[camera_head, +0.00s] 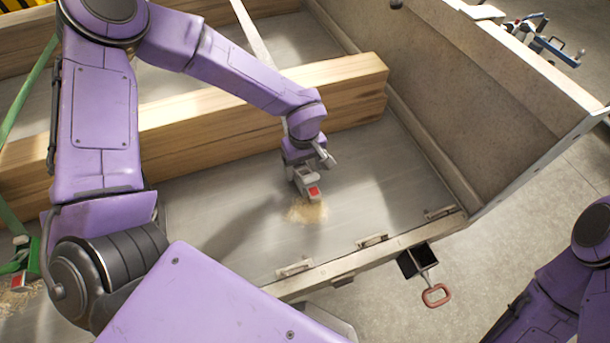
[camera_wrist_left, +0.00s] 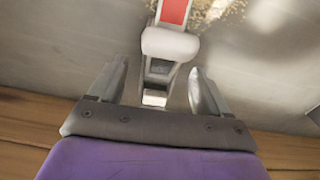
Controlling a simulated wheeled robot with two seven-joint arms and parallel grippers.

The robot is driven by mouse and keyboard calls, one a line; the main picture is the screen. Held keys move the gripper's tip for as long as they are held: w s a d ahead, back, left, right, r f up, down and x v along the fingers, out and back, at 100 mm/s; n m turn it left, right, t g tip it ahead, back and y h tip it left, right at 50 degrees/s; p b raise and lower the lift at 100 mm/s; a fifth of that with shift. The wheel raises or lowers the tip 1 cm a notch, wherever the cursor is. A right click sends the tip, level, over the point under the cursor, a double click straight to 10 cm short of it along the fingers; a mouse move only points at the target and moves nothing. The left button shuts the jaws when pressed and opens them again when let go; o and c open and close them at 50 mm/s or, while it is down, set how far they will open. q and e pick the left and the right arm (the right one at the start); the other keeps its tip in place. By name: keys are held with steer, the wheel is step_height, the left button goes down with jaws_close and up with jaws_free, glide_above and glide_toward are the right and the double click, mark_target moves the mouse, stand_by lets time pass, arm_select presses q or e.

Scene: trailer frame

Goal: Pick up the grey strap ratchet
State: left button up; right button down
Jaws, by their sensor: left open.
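The grey strap ratchet (camera_head: 314,192) has a red patch and lies on the metal trailer floor at a patch of sawdust. In the left wrist view the ratchet (camera_wrist_left: 170,45) runs up from between my fingers, with its red strip at the top. My left gripper (camera_head: 307,170) is over the ratchet, its fingers pointing down. In the left wrist view the left gripper (camera_wrist_left: 158,88) is open, one finger on each side of the ratchet's narrow grey end. The gripper hides part of the ratchet in the head view. My right gripper is out of view.
A thick wooden beam (camera_head: 220,122) lies just behind my left gripper. The trailer's side wall (camera_head: 475,85) stands at the right. A green strap ratchet (camera_head: 22,258) is at the far left. The trailer floor (camera_head: 385,185) right of the gripper is clear.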

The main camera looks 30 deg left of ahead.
mark_target(304, 173)
arm_select(q)
step_height(304, 173, down, 4)
steer(key=shift+r, duration=0.25)
steer(key=shift+s+f, duration=0.1)
steer(key=shift+f, duration=0.2)
steer(key=c, duration=1.3)
steer(key=shift+r, duration=0.1)
